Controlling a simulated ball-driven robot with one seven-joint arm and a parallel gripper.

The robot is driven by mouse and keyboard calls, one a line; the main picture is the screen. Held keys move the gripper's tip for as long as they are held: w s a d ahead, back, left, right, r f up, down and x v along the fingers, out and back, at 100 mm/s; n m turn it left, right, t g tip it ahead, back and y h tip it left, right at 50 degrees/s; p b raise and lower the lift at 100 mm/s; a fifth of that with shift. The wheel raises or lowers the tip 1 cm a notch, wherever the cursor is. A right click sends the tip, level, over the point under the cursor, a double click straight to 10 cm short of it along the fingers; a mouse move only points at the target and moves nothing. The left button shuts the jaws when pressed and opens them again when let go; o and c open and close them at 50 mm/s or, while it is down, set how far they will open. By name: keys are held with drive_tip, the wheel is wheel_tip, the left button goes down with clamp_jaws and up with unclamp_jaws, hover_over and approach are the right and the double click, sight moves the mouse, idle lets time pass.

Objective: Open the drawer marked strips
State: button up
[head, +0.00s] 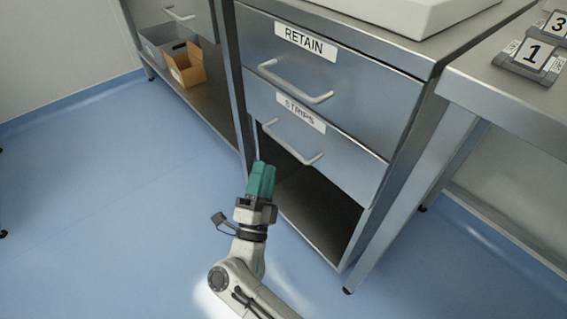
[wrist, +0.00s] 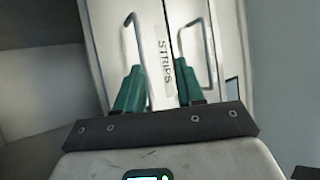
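The strips drawer (head: 350,170) is a metal front with a white "STRIPS" label (head: 301,112) and a pale bar handle (head: 292,143). It looks closed, flush with the drawer above. My gripper (head: 262,166) has teal fingers and is in front of the cabinet, just below and left of that handle in the head view. In the wrist view the fingers of my gripper (wrist: 160,85) are apart, with the label (wrist: 165,66) seen between them. The strips handle (wrist: 131,45) appears beyond the left finger. Nothing is held; whether a finger touches the handle cannot be told.
The RETAIN drawer (head: 340,80) with its own handle (head: 295,85) is directly above. An open shelf (head: 315,205) lies below. A cardboard box (head: 185,66) stands on a shelf at left. A steel table (head: 500,100) stands at right. Blue floor (head: 110,200) is clear at left.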

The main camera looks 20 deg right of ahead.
sight(284, 142)
drive_tip(key=w+d+r+m+g+h+b, duration=0.1)
drive_tip(key=d, duration=0.1)
drive_tip(key=w+d+m+g+h, duration=0.1)
drive_tip(key=w+d, duration=0.1)
drive_tip(key=w+d+r+m+g+h+b, duration=0.1)
drive_tip(key=w+d, duration=0.1)
drive_tip(key=d, duration=0.1)
drive_tip(key=shift+w+r+b, duration=0.1)
drive_tip(key=shift+r+b, duration=0.2)
idle(0.3)
clamp_jaws()
idle(0.5)
